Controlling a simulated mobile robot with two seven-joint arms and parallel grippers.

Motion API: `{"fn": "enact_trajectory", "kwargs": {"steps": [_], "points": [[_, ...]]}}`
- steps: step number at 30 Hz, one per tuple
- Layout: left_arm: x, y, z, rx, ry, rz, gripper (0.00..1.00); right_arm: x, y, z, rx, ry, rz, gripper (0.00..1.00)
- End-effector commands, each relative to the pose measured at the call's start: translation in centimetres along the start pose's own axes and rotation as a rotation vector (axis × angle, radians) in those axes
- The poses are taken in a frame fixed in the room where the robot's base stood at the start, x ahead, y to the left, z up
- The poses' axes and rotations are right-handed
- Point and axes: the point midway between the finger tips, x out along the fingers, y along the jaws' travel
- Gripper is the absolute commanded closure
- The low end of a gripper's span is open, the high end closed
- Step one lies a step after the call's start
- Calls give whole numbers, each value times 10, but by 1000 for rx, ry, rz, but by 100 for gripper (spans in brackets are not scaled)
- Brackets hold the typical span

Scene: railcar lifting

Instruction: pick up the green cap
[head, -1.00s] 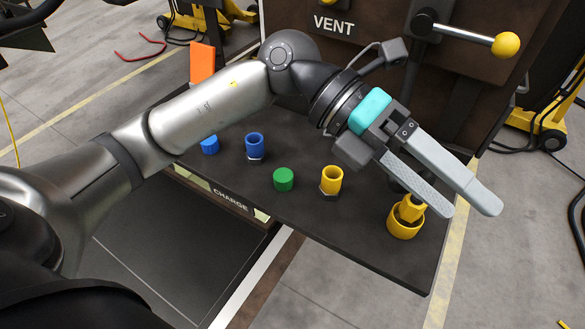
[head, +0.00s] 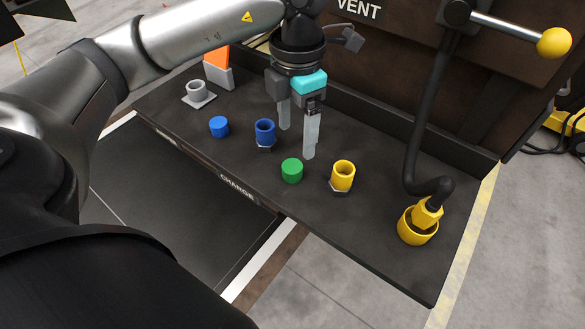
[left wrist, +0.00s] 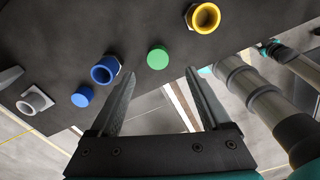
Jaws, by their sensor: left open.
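The green cap (head: 292,170) sits on the dark shelf (head: 240,165), between a blue fitting (head: 265,133) and a yellow fitting (head: 343,177). My left gripper (head: 297,142) is open and empty, pointing down above the shelf just behind the cap. In the left wrist view the green cap (left wrist: 158,57) shows between and beyond the two open fingers (left wrist: 158,90), apart from both. My right gripper is not in view.
A blue cap (head: 219,126) lies left of the blue fitting. A grey fitting (head: 197,91) and an orange block (head: 217,60) stand farther left. A yellow ring with a hose (head: 417,226) stands at the right end. A panel wall rises behind the shelf.

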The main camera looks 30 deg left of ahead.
Motion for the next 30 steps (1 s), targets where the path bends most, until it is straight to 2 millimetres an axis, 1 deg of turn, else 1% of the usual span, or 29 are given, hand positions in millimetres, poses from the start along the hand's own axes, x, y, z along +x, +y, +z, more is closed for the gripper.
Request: {"fn": "enact_trajectory", "kwargs": {"steps": [1,4,6,11,17,21,24,30], "points": [[12,0,-1,0,5,-2,19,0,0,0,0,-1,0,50],[28,0,-1,0,3,-2,19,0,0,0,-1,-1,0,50],[35,0,0,0,1,-2,19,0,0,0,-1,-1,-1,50],[44,0,-1,1,1,-1,19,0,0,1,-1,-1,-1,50],[72,4,-7,0,4,-2,19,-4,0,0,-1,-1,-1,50],[89,4,-6,0,1,-3,19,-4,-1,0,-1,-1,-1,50],[94,4,-5,1,-2,-2,19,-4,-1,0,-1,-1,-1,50],[94,4,-5,1,-2,-2,19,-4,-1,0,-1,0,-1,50]]}}
